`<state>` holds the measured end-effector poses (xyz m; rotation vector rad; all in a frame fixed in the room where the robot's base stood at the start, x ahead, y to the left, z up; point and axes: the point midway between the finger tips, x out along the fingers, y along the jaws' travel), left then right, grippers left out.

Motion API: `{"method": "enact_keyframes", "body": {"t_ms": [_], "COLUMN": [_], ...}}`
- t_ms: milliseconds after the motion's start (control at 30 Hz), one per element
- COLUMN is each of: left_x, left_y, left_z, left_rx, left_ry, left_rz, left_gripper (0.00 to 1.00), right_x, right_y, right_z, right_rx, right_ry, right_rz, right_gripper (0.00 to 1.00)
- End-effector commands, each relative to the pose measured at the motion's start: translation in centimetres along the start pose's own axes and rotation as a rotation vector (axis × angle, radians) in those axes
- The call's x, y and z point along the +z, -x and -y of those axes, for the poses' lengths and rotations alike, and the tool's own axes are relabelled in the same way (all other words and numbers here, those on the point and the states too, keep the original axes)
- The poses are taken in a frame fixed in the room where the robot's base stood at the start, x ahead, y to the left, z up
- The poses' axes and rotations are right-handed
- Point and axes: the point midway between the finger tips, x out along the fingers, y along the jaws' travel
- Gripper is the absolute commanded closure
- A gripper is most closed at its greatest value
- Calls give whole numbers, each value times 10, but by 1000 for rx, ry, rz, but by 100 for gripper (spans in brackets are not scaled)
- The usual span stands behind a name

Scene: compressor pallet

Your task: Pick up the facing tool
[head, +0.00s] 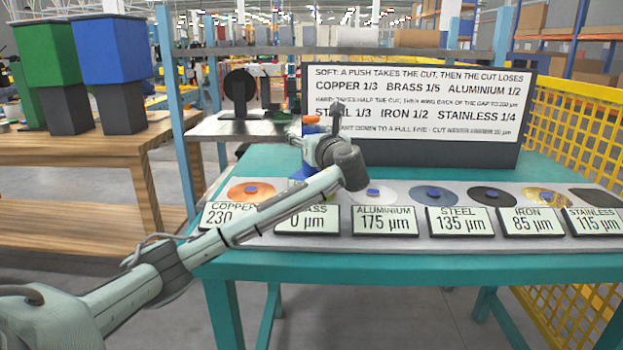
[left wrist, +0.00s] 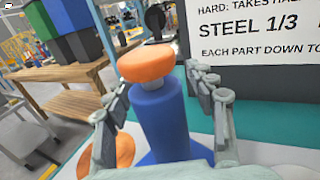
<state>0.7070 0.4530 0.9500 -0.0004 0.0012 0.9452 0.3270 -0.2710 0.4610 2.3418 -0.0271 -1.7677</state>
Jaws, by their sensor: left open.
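The facing tool, a blue cylinder with an orange rounded cap (head: 311,120), stands upright on the teal table behind my left arm. Most of its body is hidden in the head view. In the left wrist view its orange cap (left wrist: 147,62) and blue body (left wrist: 163,122) show clearly. My left gripper (head: 318,137) is open, with its fingers (left wrist: 160,85) on either side of the tool, one left and one right. I see gaps beside the blue body, so the fingers look apart from it. My right gripper is not in view.
A grey strip (head: 410,240) on the teal table (head: 420,267) bears several discs with readout plates, including a copper disc (head: 251,191). A sign board (head: 440,150) stands behind. A wooden bench (head: 80,150) stands left and a yellow mesh fence (head: 575,130) right.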

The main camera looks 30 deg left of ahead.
Motion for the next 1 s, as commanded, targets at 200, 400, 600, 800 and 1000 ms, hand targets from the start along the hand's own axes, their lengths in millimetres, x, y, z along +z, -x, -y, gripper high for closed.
{"method": "enact_keyframes", "body": {"t_ms": [200, 400, 600, 800, 1000], "left_x": [0, 0, 0, 0, 5], "left_y": [0, 0, 0, 0, 0], "left_z": [0, 0, 0, 0, -1], "left_rx": [1, 1, 1, 1, 1], "left_ry": [0, 0, 0, 0, 5], "left_rz": [0, 0, 0, 0, 7], "left_gripper": [50, 75, 100, 100, 100], "right_x": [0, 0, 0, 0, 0], "right_y": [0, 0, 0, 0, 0], "right_z": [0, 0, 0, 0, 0], "right_rx": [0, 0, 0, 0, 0], "right_ry": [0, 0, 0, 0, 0], "right_rz": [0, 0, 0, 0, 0], "right_gripper": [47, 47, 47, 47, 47]}}
